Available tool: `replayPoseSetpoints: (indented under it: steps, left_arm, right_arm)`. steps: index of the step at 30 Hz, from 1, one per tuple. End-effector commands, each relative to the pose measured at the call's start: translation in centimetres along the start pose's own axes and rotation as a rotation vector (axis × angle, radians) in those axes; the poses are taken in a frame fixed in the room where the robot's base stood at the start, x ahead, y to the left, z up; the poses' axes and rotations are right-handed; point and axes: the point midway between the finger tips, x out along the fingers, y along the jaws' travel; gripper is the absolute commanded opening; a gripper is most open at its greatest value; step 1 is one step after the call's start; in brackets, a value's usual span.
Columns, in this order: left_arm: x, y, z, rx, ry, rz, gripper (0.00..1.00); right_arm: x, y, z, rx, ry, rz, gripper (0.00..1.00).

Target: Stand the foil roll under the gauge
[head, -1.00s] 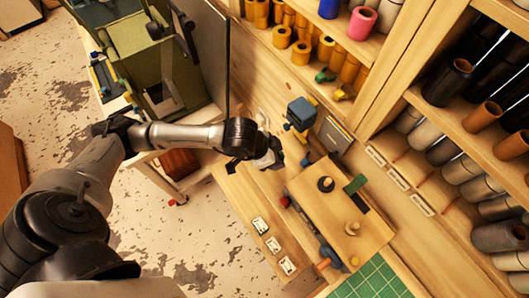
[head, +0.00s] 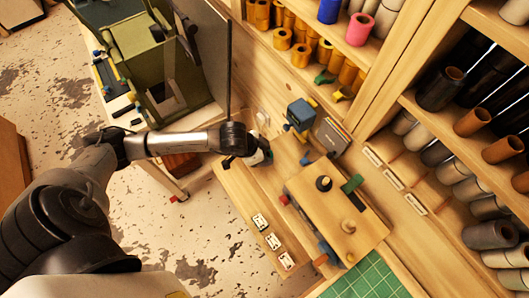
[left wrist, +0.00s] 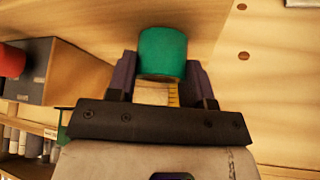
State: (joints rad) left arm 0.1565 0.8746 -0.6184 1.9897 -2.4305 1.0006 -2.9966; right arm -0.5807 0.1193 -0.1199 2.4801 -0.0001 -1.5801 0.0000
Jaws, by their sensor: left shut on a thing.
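A green foil roll (left wrist: 162,52) sits between the two dark fingers of my left gripper (left wrist: 161,78) in the left wrist view. The gripper is shut on it. In the head view my left gripper (head: 263,157) is over the left end of the wooden bench, and the roll cannot be made out there. A blue-grey box-like device (head: 299,113), probably the gauge, stands on the bench up and to the right of the gripper, apart from it. The spot under it is hard to see from above. My right gripper is not in view.
A raised wooden block (head: 335,215) with knobs stands right of the gripper. A dark panel (head: 332,136) is beside the blue-grey device. White cards (head: 272,241) lie on the bench's front strip. Shelves of rolls rise behind, and a green cutting mat (head: 370,280) lies below.

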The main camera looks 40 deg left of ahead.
Motion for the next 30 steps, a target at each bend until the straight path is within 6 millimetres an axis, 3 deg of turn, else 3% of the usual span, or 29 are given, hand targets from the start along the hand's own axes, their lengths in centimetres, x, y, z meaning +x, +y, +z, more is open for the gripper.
replayPoseSetpoints:
  steps: [9, 10, 18, 30]
  left_arm:
    - [0.3, 0.0, 0.1, 0.001, 0.001, -0.001, 0.23]
    - [0.3, 0.0, 0.1, 0.001, 0.001, -0.001, 0.48]
    - [0.2, 0.0, 0.1, 0.0, 0.0, 0.0, 0.73]
    - [-0.8, -0.1, 0.0, 0.003, 0.0, -0.002, 0.73]
  right_arm:
    - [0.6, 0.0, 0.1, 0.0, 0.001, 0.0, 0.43]
    - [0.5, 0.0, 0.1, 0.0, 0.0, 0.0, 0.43]
    - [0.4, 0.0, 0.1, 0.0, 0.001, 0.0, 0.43]
    - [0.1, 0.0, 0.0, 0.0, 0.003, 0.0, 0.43]
